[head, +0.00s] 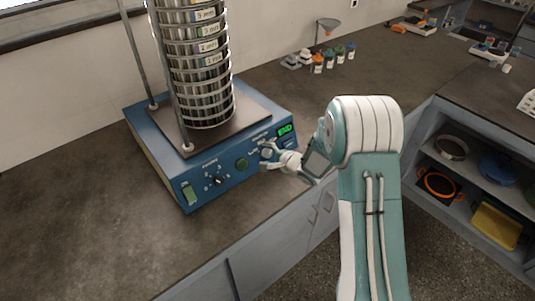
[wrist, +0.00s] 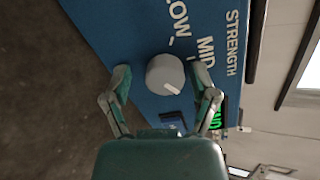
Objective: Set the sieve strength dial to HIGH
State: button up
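The sieve shaker's blue control base (head: 165,160) stands on the counter with a tall sieve stack on top. The strength dial (wrist: 165,75) is a round grey knob with a white mark, which points to the lower right in the wrist view. LOW and MID labels (wrist: 207,50) lie above and right of it; I see no HIGH label. My gripper (wrist: 162,74) is open, one finger on each side of the dial, with gaps between fingers and knob. In the head view my gripper (head: 266,153) is at the panel's right part, and largely covers the dial.
On the panel are a green-lit display (head: 285,130), a round green button (head: 242,165), another black knob (head: 218,180) and a green switch (head: 190,194). Small bottles (head: 318,65) stand at the back. The counter left of the base is clear.

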jog(key=shift+r, duration=0.15)
jog(key=shift+s+d+r, duration=0.2)
jog(key=shift+s+d, duration=0.1)
jog(key=shift+s, duration=0.05)
jog(key=v, duration=1.1)
jog(key=shift+f, duration=0.1)
